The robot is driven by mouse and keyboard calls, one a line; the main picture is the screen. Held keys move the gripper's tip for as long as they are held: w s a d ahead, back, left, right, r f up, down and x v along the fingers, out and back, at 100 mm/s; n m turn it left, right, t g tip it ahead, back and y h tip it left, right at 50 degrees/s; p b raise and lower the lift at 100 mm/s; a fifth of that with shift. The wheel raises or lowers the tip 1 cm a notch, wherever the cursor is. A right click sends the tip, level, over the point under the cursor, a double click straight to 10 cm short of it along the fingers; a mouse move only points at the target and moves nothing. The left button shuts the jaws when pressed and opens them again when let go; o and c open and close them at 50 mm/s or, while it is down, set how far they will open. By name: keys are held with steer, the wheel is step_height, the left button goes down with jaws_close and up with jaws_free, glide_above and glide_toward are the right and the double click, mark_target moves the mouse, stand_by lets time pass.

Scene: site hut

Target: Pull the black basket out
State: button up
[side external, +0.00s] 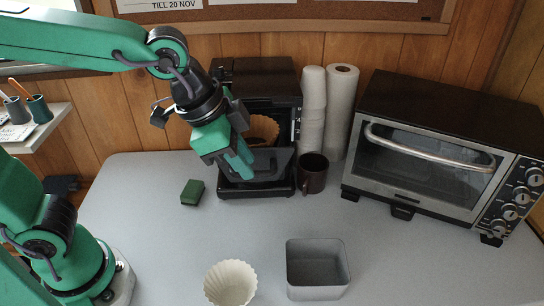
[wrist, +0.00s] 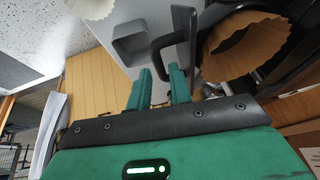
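The black basket's brown paper filter (side external: 263,127) shows inside the black coffee machine (side external: 285,80), at the back of the table. In the wrist view the brown filter (wrist: 250,45) is at the upper right, with a bent black handle (wrist: 172,40) to its left. My gripper (side external: 246,172) is in front of the machine, pointing down. Most of the basket's body is hidden.
A brown mug (side external: 313,174), stacked white cups (side external: 313,110) and a paper roll (side external: 341,110) stand right of the machine, beside a toaster oven (side external: 425,150). A green sponge (side external: 192,192) lies left. A pale filter (side external: 230,285) and a grey bin (side external: 318,282) stand in front.

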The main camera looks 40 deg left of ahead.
steer(key=v, duration=0.6)
steer(key=shift+r, duration=0.3)
steer(key=shift+s+a, duration=0.1)
steer(key=shift+s, duration=0.05)
steer(key=s+a+f+n+y, duration=0.1)
steer(key=s+a+f+n, duration=0.1)
steer(key=a, duration=0.6)
steer(key=s+a+f+n+t+y, duration=0.1)
steer(key=s+a+f+n, duration=0.1)
steer(key=a+f+n, duration=0.3)
steer(key=a+n, duration=0.2)
steer(key=a, duration=0.1)
steer(key=shift+a+f+t+y, duration=0.2)
steer(key=shift+a+t+y, duration=0.05)
steer(key=shift+t+y, duration=0.05)
